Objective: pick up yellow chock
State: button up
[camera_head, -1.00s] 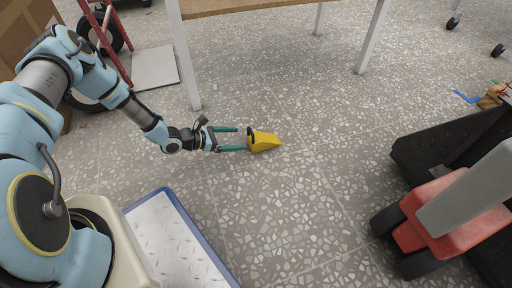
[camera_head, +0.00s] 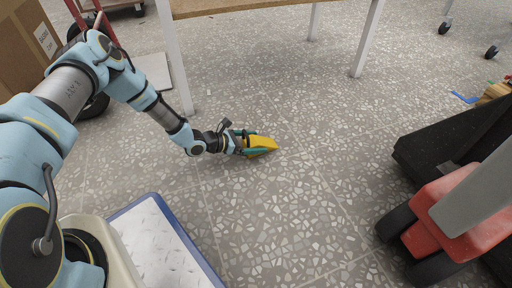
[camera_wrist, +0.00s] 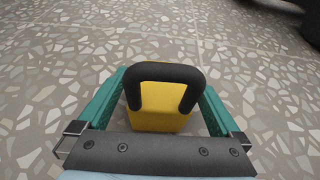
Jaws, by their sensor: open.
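The yellow chock (camera_head: 262,143) is a wedge on the speckled floor, its thin end pointing right in the head view. In the wrist view the yellow chock (camera_wrist: 158,120) shows a black loop handle (camera_wrist: 163,74) standing up from its near end. My gripper (camera_head: 256,143) is open, with one green finger on each side of the chock. In the wrist view my gripper (camera_wrist: 165,105) has its fingers on the left and right of the chock, with a narrow gap on both sides. The chock's underside is hidden.
A wooden-topped table (camera_head: 240,6) with white legs stands behind. A red and black wheeled machine (camera_head: 450,215) is at the right. A blue-edged metal-plate platform (camera_head: 165,240) lies at the lower left. The floor right of the chock is clear.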

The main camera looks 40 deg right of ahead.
grip_shut()
dwell(0.8)
